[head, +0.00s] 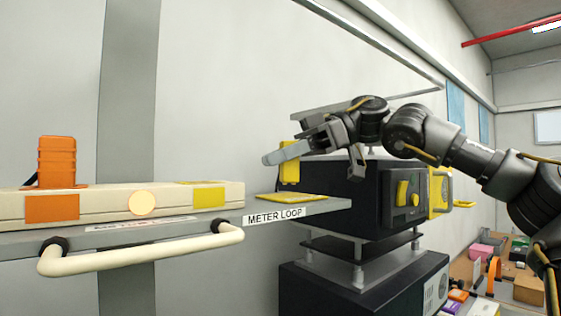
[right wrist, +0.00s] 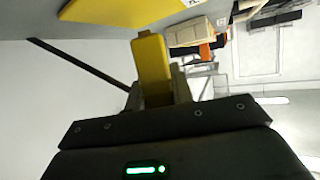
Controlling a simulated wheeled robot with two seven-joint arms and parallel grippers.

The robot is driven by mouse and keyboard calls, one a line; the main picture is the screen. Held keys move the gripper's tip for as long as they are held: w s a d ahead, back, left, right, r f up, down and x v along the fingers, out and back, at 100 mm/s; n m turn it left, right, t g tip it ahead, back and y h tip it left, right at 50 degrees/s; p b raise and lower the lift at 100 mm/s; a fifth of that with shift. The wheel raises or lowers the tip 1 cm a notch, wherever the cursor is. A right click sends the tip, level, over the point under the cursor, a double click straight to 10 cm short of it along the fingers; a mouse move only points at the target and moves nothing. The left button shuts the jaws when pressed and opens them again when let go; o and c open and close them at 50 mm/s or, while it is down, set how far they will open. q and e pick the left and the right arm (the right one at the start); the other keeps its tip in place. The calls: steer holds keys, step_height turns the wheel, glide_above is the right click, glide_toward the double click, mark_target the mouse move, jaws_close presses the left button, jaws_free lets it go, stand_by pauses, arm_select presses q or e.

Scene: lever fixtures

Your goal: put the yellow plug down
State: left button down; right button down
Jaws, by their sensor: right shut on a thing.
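The yellow plug (head: 289,174) is an upright yellow block hanging from my right gripper (head: 300,151), which is shut on it. It is over or close to a flat yellow pad (head: 292,198) on the grey shelf marked METER LOOP. The plug's lower end shows just above the pad in the head view; I cannot tell the exact gap. In the right wrist view the plug (right wrist: 151,62) sticks out from between the fingers (right wrist: 166,92), and the yellow pad (right wrist: 115,10) lies apart at the top. My left gripper is not in view.
A cream box (head: 110,218) on the shelf carries an orange plug (head: 57,162), a lit round lamp (head: 142,204) and a yellow patch (head: 209,197). A pale handle bar (head: 140,250) fronts the shelf. A black unit with a yellow knob (head: 402,193) stands right of the pad.

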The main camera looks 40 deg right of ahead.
steer(key=shift+s+d+f, duration=0.1)
steer(key=shift+f, duration=0.3)
steer(key=shift+s+d+f, duration=0.1)
steer(key=shift+s+f, duration=0.15)
steer(key=shift+f, duration=0.2)
steer(key=shift+w+a+f, duration=0.1)
steer(key=shift+a, duration=0.1)
steer(key=c, duration=1.5)
jaws_free()
steer(key=shift+w, duration=0.1)
steer(key=shift+c, duration=0.2)
steer(key=o, duration=0.3)
steer(key=shift+d, duration=0.1)
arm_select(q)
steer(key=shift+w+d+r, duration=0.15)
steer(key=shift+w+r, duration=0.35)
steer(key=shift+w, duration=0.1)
arm_select(e)
steer(key=shift+o, duration=0.2)
steer(key=shift+d, duration=0.2)
arm_select(q)
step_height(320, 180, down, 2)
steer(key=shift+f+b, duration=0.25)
steer(key=shift+b, duration=0.75)
arm_select(e)
steer(key=v, duration=1.1)
steer(key=shift+s+d+r, duration=0.2)
steer(key=shift+s+r, duration=0.05)
steer(key=shift+r, duration=0.1)
